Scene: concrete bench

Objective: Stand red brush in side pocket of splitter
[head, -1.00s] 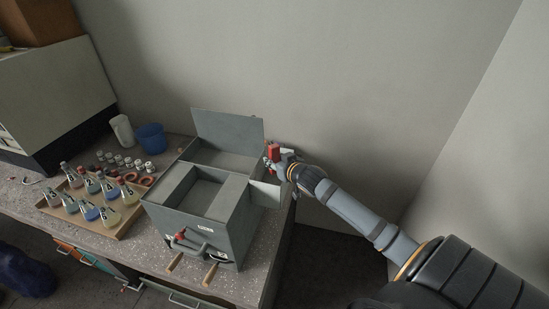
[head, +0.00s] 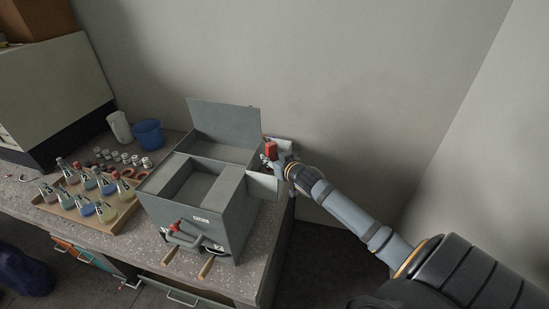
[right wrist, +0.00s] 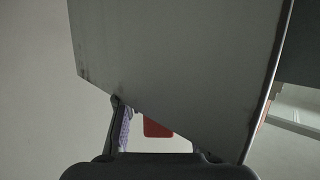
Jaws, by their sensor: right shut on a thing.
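The splitter (head: 229,221) is a grey metal box on the bench with its lid (head: 225,117) raised. Its side pocket (head: 262,187) sticks out on its right side. My right gripper (head: 271,160) is shut on the red brush (head: 270,149), just above and behind the pocket. In the right wrist view, a red part of the brush (right wrist: 157,128) shows between the fingers (right wrist: 158,135), partly behind a large grey panel. The brush's lower end is hidden, so I cannot tell whether it is inside the pocket. My left gripper is not in view.
A wooden tray (head: 118,226) with several flasks stands left of the splitter. A white cup (head: 120,127), a blue cup (head: 149,135) and small jars are behind it. Wooden handles (head: 206,267) stick out at the splitter's front. The bench ends just right of the splitter.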

